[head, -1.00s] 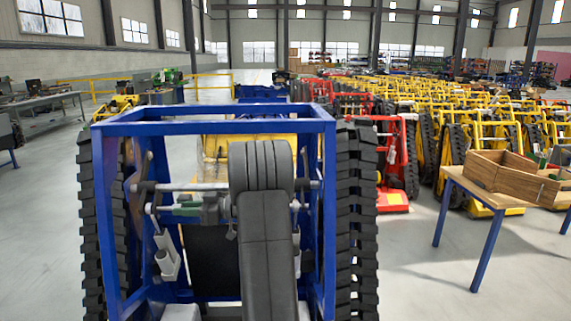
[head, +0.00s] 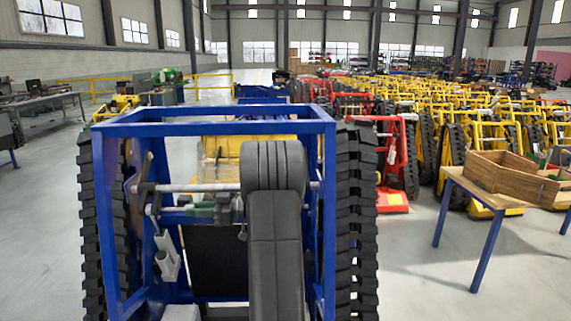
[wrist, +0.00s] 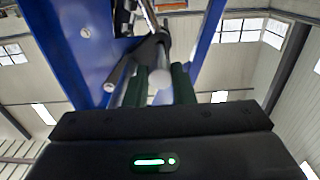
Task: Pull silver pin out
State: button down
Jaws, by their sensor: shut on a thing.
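The silver pin (wrist: 161,82) shows in the wrist view as a pale rod with a rounded end. It sits between the two dark green fingers of my gripper (wrist: 160,88), which are shut on it. In the head view my gripper (head: 200,210) shows as a small green and grey shape left of my black arm, inside the blue frame of the carrier (head: 215,129). I cannot clearly pick out the pin there. How far it sits in its hole is hidden.
A silver cross bar (head: 195,187) runs through the carrier near my gripper. Black tracks (head: 356,220) flank the frame. A table (head: 480,192) with a wooden crate (head: 500,172) stands at right. Rows of yellow and red carriers fill the back right.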

jog(key=shift+d, duration=0.35)
jog(key=d, duration=0.2)
jog(key=shift+w+d, duration=0.1)
jog(key=shift+d, duration=0.3)
dwell(0.3)
jog(key=c, duration=1.9)
grip_release()
jog(key=shift+p, duration=0.3)
jog(key=shift+c, duration=1.4)
